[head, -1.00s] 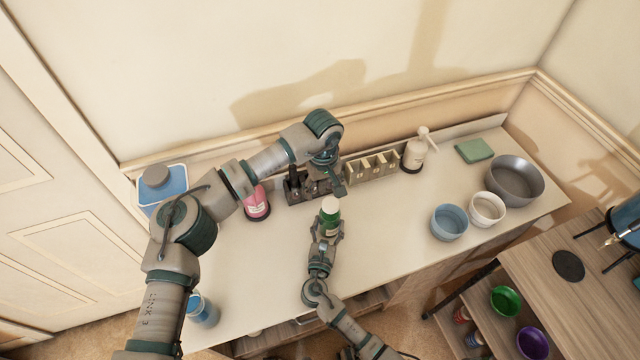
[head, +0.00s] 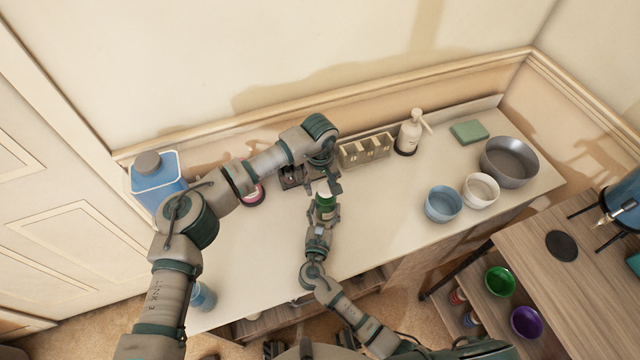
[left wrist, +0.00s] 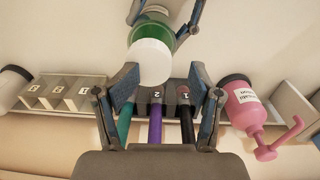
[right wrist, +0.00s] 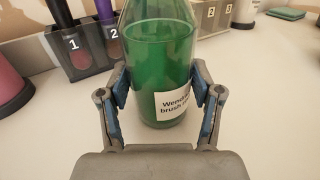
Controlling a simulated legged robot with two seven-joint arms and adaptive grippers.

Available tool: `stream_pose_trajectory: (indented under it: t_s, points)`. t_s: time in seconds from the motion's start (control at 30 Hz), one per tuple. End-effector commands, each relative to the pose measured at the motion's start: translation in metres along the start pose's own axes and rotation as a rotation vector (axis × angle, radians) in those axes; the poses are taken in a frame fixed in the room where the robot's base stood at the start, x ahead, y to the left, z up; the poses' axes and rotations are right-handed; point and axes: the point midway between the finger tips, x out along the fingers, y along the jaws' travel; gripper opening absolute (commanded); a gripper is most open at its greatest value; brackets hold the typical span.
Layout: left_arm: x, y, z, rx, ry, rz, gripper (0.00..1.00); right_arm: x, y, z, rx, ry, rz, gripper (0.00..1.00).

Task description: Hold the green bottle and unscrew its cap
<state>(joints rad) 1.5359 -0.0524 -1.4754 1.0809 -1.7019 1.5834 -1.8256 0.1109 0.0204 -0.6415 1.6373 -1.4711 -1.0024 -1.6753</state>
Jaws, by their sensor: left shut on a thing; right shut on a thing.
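The white cap (left wrist: 150,62) is on top of the bottle in the left wrist view. My left gripper (left wrist: 160,88) is at the cap, shut on it, one pad close against its left side; the contact on the right side is hard to make out. In the head view my left gripper (head: 329,180) is above the bottle.
A numbered holder (left wrist: 155,95) with coloured markers stands behind the bottle. A pink bottle (left wrist: 248,105), a beige compartment rack (head: 365,151) and a white pump bottle (head: 409,133) are nearby. Bowls (head: 443,204) stand to the right. The counter between is clear.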

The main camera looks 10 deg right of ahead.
Motion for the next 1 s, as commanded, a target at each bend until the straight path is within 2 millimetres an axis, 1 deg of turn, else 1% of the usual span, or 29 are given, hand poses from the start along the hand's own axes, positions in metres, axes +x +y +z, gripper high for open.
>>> stream_pose_trajectory:
  t_s: [0.03, 0.07, 0.1, 0.3, 0.33, 0.37, 0.4, 0.43, 0.8, 0.87, 1.0]
  points:
    - [0.01, -0.007, -0.001, -0.006, -0.008, -0.024, 0.17, 0.002, -0.005, -0.005, 0.0, 0.007, -0.014, 0.0]
    - [0.01, -0.008, -0.001, -0.007, -0.008, -0.025, 0.09, 0.002, -0.006, -0.005, 0.0, 0.007, -0.015, 0.0]
    - [0.01, -0.008, -0.001, -0.007, -0.009, -0.026, 0.0, 0.002, -0.006, -0.005, 0.0, 0.007, -0.016, 0.0]
    - [0.011, -0.008, -0.001, -0.008, -0.01, -0.026, 0.0, 0.003, -0.008, -0.005, 0.0, 0.006, -0.02, 0.0]
    - [0.011, -0.008, -0.001, -0.008, -0.01, -0.026, 0.0, 0.003, -0.007, -0.004, 0.001, 0.006, -0.02, 0.7]
    - [0.011, -0.008, -0.001, -0.008, -0.01, -0.025, 0.0, 0.003, -0.007, -0.004, 0.001, 0.005, -0.02, 0.77]
    - [0.011, -0.008, -0.001, -0.007, -0.01, -0.025, 0.0, 0.003, -0.007, -0.004, 0.0, 0.005, -0.019, 0.87]
    - [0.011, -0.008, -0.001, -0.007, -0.01, -0.024, 0.0, 0.003, -0.007, -0.004, 0.0, 0.004, -0.018, 0.94]
    - [0.01, -0.006, 0.001, -0.005, -0.009, -0.02, 0.0, 0.0, -0.004, -0.002, 0.001, 0.001, -0.012, 0.94]
    - [0.01, -0.006, 0.001, -0.004, -0.009, -0.019, 0.0, -0.004, -0.004, -0.002, 0.001, 0.001, -0.011, 0.94]
    - [0.01, -0.005, 0.001, -0.004, -0.009, -0.019, 0.0, -0.024, -0.004, -0.003, 0.002, 0.003, -0.01, 0.94]
